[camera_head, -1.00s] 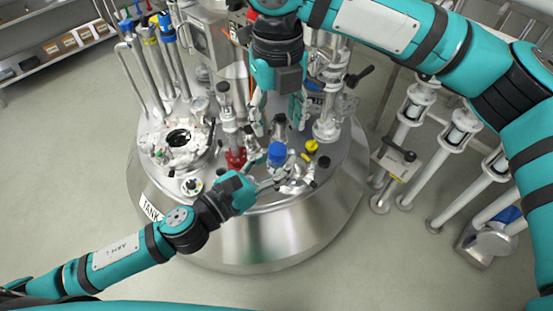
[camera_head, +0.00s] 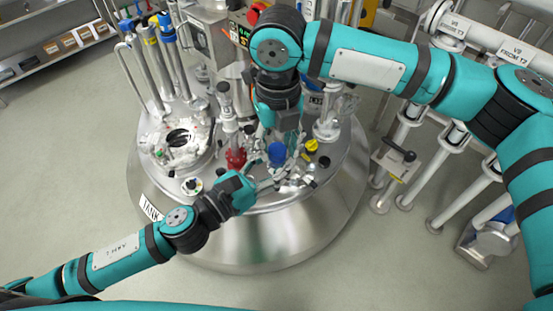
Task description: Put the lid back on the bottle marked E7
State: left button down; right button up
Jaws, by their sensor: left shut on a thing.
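A small bottle with a blue lid (camera_head: 277,153) stands near the front of the steel tank top; its marking is not readable. My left gripper (camera_head: 273,175) reaches in from the lower left and is shut on what looks like this bottle, below the blue part. Fingers and small fittings hide the bottle's body. My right gripper (camera_head: 280,143) points down from above, its fingers close around the blue lid. Whether they touch it is not clear.
The round tank top (camera_head: 330,180) is crowded. A red fitting (camera_head: 236,158) and a yellow knob (camera_head: 311,146) are close to the bottle. A round open port (camera_head: 180,138) lies left, tall pipes (camera_head: 173,55) behind it. White valve pipes stand at the right.

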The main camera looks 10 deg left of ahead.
grip_shut()
jog(key=m, duration=2.1)
jog(key=shift+f, duration=0.1)
jog(key=m, duration=1.1)
jog(key=shift+m, duration=0.3)
jog(key=m, duration=0.4)
jog(key=shift+m, duration=0.4)
jog(key=m, duration=0.6)
jog(key=shift+o, duration=2.4)
grip_release()
